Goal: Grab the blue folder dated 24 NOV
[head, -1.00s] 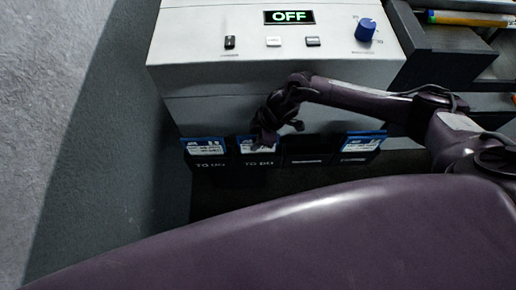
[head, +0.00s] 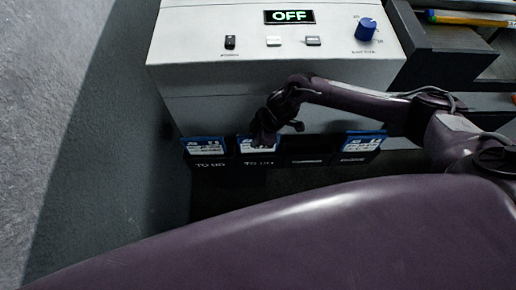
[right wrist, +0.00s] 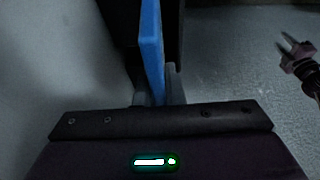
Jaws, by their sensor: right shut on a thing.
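Blue folders with white labels stand in a row of dark pockets on the front of the grey machine: a left one (head: 205,146), a second one (head: 243,146) and a right one (head: 363,142). The label dates are too small to read. My right gripper (head: 265,136) is at the second folder and covers part of its label. In the right wrist view the fingers (right wrist: 158,88) are shut on the edge of this blue folder (right wrist: 151,40). My left gripper (right wrist: 288,44) shows at the right of that view, fingers apart and empty; it is not in the head view.
The grey machine (head: 195,40) has an OFF display (head: 289,17), small switches and a blue knob (head: 365,29) on top. The third pocket (head: 307,150) shows no folder. A dark shelf with pens (head: 470,18) stands at the right. The floor at the left is clear.

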